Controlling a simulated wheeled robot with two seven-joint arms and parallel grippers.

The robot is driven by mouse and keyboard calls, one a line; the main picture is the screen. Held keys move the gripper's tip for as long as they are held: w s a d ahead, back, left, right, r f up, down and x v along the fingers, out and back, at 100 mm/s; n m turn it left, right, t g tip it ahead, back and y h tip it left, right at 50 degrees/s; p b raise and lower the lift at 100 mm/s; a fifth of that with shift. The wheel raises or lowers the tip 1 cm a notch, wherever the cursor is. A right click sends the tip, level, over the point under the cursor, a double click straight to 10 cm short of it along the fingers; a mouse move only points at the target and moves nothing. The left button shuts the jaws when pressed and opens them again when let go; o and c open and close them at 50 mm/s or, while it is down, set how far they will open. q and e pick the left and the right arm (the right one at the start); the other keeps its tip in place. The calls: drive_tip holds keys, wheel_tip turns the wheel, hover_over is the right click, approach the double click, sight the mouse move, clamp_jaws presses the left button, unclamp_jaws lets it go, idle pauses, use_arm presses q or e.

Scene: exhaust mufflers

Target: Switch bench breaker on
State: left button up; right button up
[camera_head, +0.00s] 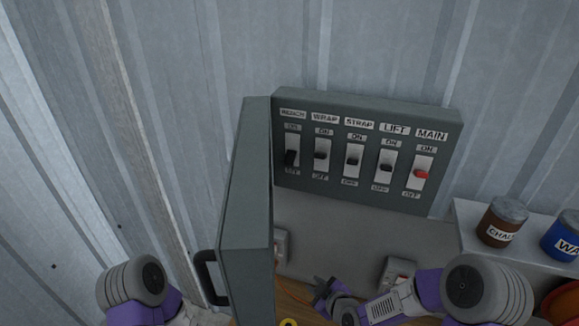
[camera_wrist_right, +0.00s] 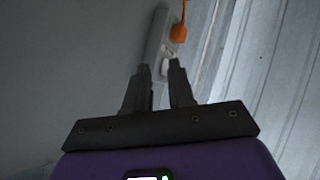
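The grey breaker panel (camera_head: 368,200) is on the wall in the head view, its door (camera_head: 245,200) swung open to the left. The bench breaker (camera_head: 290,157) is the leftmost switch, beside the door; its black lever sits low in its slot, near the OFF label. My right gripper (camera_head: 325,288) is below the panel, apart from the switches, partly hidden by its own arm. In the right wrist view its two fingers (camera_wrist_right: 159,82) stand apart with nothing between them. My left arm shows at lower left; its gripper is out of view.
The wrap (camera_head: 320,155), strap (camera_head: 353,161), lift (camera_head: 386,168) and red main (camera_head: 421,174) switches run to the right. The door handle (camera_head: 207,278) juts left. A shelf (camera_head: 465,222) with cans is at right. An orange plug (camera_wrist_right: 178,33) shows beyond the right fingers.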

drive_tip(key=w+a+r+n+t+y, duration=0.1)
drive_tip(key=w+r+n+t, duration=0.1)
drive_tip(key=r+n, duration=0.35)
drive_tip(key=w+a+r+n+t+y, duration=0.1)
drive_tip(key=w+r+n+t, duration=0.15)
drive_tip(key=r, duration=0.65)
drive_tip(key=n+t+y, duration=0.4)
drive_tip(key=n, duration=0.5)
approach(290, 158)
drive_tip(key=a, duration=0.1)
drive_tip(key=p+x, duration=0.3)
drive_tip(key=x, duration=0.4)
drive_tip(key=shift+w+a+f, duration=0.2)
drive_tip(key=shift+w+f, duration=0.05)
drive_tip(key=shift+w, duration=0.15)
drive_tip(key=shift+c, duration=0.3)
clamp_jaws()
